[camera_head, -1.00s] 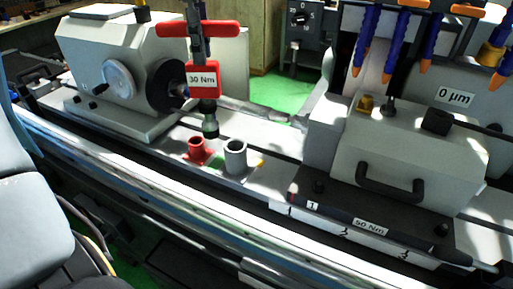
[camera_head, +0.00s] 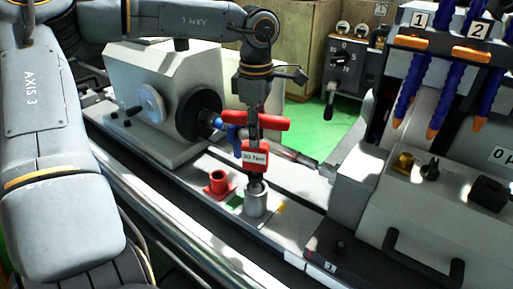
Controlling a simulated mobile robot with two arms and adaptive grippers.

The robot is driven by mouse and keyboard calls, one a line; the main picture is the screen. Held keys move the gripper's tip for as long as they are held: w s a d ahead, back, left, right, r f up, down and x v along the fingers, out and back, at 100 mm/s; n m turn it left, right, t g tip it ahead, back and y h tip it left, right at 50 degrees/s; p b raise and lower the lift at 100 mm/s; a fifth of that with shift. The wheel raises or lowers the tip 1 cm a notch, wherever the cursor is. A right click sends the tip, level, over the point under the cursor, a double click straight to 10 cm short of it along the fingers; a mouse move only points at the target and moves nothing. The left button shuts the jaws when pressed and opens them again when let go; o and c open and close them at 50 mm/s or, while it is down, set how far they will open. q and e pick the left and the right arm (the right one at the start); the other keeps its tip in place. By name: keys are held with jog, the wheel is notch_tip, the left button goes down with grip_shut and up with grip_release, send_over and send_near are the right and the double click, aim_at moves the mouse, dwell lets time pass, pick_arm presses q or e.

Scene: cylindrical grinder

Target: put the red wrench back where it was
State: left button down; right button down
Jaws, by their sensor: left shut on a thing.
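The red wrench (camera_head: 255,156), with a red T-handle and a "30 Nm" label, hangs upright in my left gripper (camera_head: 256,128). The gripper points down from above and is shut on the wrench near its handle. The wrench's dark lower end is at the mouth of the grey cylindrical holder (camera_head: 256,203); I cannot tell how deep it sits. The red holder (camera_head: 217,184) stands empty to the left of it. My right gripper is out of view.
The workhead with its black chuck (camera_head: 199,114) stands behind left, and a white housing with a black handle (camera_head: 425,258) is at right. Blue coolant hoses (camera_head: 447,72) hang at upper right. A small blue part shows beside the wrench.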

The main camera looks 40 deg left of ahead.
aim_at(256, 150)
pick_arm(q)
jog(key=shift+f, duration=0.2)
jog(key=shift+s+f, duration=0.1)
jog(key=shift+f, duration=0.2)
notch_tip(256, 150, down, 3)
jog(key=shift+f+p, duration=0.2)
jog(key=shift+p, duration=0.25)
jog(key=shift+f, duration=0.3)
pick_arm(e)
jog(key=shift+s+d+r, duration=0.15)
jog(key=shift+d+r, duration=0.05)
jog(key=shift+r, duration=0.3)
